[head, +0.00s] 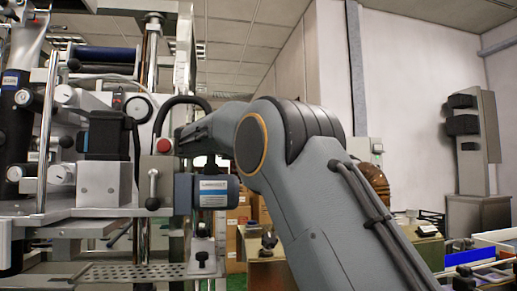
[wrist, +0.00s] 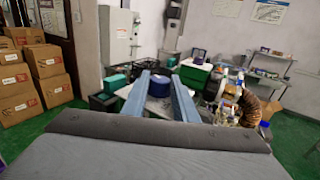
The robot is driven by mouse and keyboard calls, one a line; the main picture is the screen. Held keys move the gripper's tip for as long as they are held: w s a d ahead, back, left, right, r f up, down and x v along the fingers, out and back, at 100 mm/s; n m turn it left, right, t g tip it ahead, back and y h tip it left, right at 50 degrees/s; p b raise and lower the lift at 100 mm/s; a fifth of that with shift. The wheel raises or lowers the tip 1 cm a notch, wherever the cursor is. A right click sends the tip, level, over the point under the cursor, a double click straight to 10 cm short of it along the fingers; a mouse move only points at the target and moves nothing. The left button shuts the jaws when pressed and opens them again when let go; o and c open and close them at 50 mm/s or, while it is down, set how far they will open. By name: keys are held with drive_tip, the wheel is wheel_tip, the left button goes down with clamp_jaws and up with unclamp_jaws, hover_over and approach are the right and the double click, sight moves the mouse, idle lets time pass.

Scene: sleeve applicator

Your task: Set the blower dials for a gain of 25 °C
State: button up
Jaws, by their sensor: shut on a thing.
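My gripper (wrist: 160,79) shows in the wrist view as two blue fingers reaching away from the camera. It is shut on a dark blue round piece (wrist: 159,86) between the fingertips; I cannot tell whether this is a dial. In the head view my grey arm crosses the middle and reaches toward the machine (head: 98,185) on the left. My fingers cannot be made out there. No blower dial or its scale can be read in either view.
The machine carries a round gauge (head: 138,108), a red button (head: 164,146) and a blue-grey motor (head: 216,191). Cardboard boxes (wrist: 48,75) stand at the left in the wrist view. A cluttered bench (wrist: 240,105) stands at the right; green floor (wrist: 296,145) shows beyond it.

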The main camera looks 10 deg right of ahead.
drive_tip(key=o, duration=1.1)
drive_tip(key=shift+c, duration=0.2)
wheel_tip(320, 180, up, 10)
drive_tip(key=p, duration=0.2)
